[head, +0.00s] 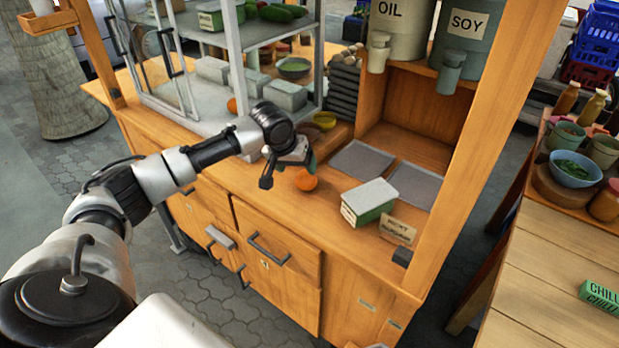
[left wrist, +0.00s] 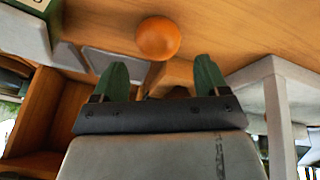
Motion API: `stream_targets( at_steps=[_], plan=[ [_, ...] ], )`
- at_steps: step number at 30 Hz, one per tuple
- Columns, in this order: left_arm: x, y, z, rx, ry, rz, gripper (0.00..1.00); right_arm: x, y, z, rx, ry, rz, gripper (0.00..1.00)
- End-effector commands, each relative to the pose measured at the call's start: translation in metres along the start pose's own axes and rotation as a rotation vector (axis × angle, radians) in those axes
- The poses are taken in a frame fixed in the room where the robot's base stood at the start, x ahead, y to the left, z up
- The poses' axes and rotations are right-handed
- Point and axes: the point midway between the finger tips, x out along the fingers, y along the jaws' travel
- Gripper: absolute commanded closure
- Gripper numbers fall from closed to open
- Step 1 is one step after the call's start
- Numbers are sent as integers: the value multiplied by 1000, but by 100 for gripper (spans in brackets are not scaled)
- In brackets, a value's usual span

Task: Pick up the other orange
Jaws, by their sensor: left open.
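One orange (head: 306,181) sits on the wooden counter (head: 262,205), in front of the glass-sided case. It also shows in the left wrist view (left wrist: 158,38), just beyond and between the green fingertips. My left gripper (head: 290,172) is open and empty, just left of this orange and slightly above the counter. A second orange (head: 232,105) is partly visible inside the display case, behind its frame. My right gripper is not in view.
A green and white box (head: 368,202) and a small sign (head: 397,231) stand right of the orange. Grey trays (head: 362,160) lie behind it. The case's metal post (left wrist: 280,120) is close beside the gripper. Oil and soy dispensers (head: 467,30) hang above.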

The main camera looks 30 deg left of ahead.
Motion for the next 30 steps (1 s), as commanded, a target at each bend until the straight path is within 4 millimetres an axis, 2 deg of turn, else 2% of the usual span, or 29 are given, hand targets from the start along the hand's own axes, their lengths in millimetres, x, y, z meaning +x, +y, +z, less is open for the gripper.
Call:
stream_targets(
  at_steps=[3, 6, 18, 26, 30],
  plan=[
    [15, 0, 0, 0, 0, 0, 26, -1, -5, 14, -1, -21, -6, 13],
    [21, 0, 0, 1, 2, 0, 26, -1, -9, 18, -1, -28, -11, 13],
    [70, 3, 1, 1, 1, 0, 26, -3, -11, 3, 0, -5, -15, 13],
    [72, 3, 1, 1, 3, 0, 26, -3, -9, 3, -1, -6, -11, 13],
    [72, 3, 1, 1, 2, 0, 47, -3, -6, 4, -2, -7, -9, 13]
  ],
)
